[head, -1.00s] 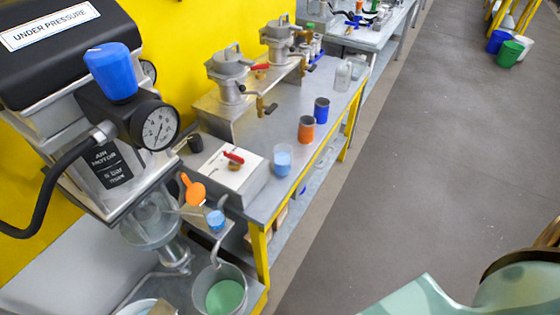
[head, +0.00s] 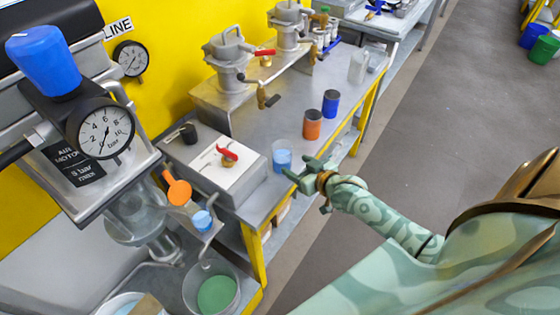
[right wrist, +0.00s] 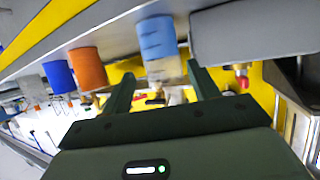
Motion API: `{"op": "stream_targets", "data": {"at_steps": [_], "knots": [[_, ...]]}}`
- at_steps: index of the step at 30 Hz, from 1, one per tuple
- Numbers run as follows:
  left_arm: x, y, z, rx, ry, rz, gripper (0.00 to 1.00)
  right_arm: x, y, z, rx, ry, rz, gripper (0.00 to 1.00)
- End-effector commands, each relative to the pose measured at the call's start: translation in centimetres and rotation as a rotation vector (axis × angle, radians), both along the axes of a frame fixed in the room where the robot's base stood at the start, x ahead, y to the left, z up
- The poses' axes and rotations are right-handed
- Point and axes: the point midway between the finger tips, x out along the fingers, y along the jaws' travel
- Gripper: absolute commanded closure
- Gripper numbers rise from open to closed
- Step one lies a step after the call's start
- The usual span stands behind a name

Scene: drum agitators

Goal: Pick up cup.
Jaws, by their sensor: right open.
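A clear cup with blue liquid (head: 282,157) stands upright near the front edge of the grey bench. An orange cup (head: 312,125) and a dark blue cup (head: 330,103) stand behind it in a row. My right gripper (head: 300,168) is open and empty, just right of the clear cup. In the right wrist view, which looks upside down, the clear cup (right wrist: 160,45) lies ahead between the open fingers (right wrist: 160,78), with no contact visible. The orange cup (right wrist: 90,68) and blue cup (right wrist: 60,75) are left of it there. My left gripper is not in view.
A white-topped box with a red-handled valve (head: 228,156) stands left of the clear cup. Metal pots (head: 230,60) sit on a raised shelf behind. A bucket of green liquid (head: 216,293) is at the lower front.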

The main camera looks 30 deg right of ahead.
Motion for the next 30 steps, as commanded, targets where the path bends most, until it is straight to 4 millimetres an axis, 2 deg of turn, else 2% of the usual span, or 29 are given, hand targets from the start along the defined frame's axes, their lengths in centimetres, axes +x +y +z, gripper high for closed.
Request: {"op": "stream_targets", "data": {"at_steps": [3, 11, 18, 26, 27, 30], "knots": [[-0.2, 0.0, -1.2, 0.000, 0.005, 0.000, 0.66, 2.2, 0.1, -1.3, 0.000, 0.001, -0.001, 0.40], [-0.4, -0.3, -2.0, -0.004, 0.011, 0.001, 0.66, 4.4, 0.4, -2.1, -0.001, 0.001, -0.001, 0.40], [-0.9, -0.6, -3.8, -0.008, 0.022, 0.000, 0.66, 7.8, 0.8, -3.7, -0.002, 0.003, -0.001, 0.40], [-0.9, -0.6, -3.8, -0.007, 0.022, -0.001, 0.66, 8.3, 0.8, -3.5, -0.002, 0.002, 0.000, 0.40], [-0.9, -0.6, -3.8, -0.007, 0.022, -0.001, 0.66, 8.3, 0.8, -3.5, -0.002, 0.002, 0.000, 0.42], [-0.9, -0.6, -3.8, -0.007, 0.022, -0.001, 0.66, 8.2, 0.8, -3.5, -0.002, 0.002, 0.000, 0.70]]}}
